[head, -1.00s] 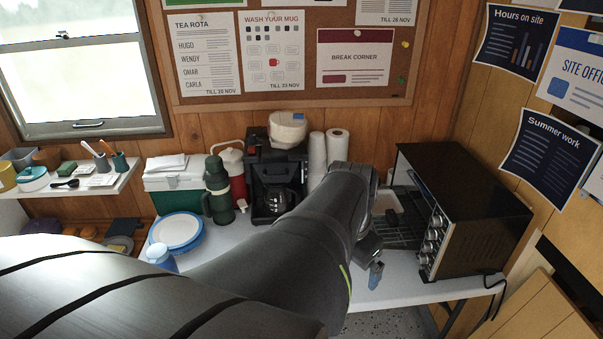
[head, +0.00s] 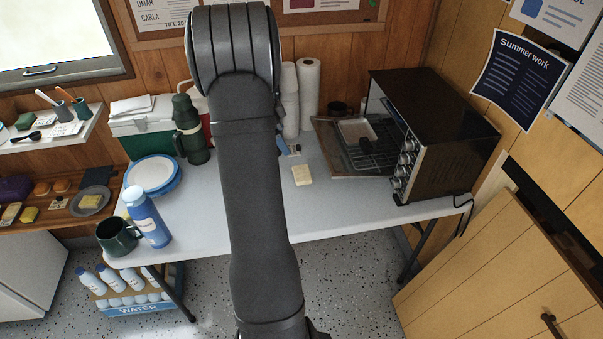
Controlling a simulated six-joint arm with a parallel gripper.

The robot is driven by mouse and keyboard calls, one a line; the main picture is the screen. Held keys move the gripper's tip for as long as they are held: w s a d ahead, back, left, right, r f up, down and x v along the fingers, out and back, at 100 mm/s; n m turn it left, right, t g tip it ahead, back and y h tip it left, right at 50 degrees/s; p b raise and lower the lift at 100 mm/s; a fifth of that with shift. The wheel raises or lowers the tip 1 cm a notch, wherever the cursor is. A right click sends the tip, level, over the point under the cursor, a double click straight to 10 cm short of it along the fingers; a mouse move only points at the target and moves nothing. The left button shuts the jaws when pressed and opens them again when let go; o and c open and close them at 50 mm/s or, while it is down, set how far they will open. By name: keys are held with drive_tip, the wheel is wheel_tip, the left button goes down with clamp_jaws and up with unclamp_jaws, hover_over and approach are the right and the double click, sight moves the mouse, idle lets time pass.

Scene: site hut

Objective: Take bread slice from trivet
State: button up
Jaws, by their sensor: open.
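A small pale cream slab (head: 302,175), which looks like the bread slice, lies flat on the white table just right of my arm. I cannot make out a trivet under it; it seems to rest on the tabletop. My gripper (head: 289,148) is mostly hidden behind my own arm; its blue-tipped fingers show at the arm's right edge. It is open, a little behind and left of the slab, apart from it and with nothing seen between the fingers.
The toaster oven (head: 440,130) stands open on the right, a rack and white tray (head: 357,132) at its front. A blue bottle (head: 148,217), dark mug (head: 117,236), plates (head: 153,175) and green flask (head: 190,130) stand left. The table's front middle is clear.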

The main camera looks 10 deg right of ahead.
hover_over(302, 173)
drive_tip(key=a, duration=0.2)
drive_tip(key=f, duration=1.1)
drive_tip(key=shift+s+a+f, duration=0.15)
drive_tip(key=shift+a+f, duration=0.05)
drive_tip(key=shift+f, duration=0.15)
drive_tip(key=shift+x, duration=2.65)
drive_tip(key=shift+a, duration=0.1)
drive_tip(key=c, duration=1.1)
drive_tip(key=shift+o, duration=0.2)
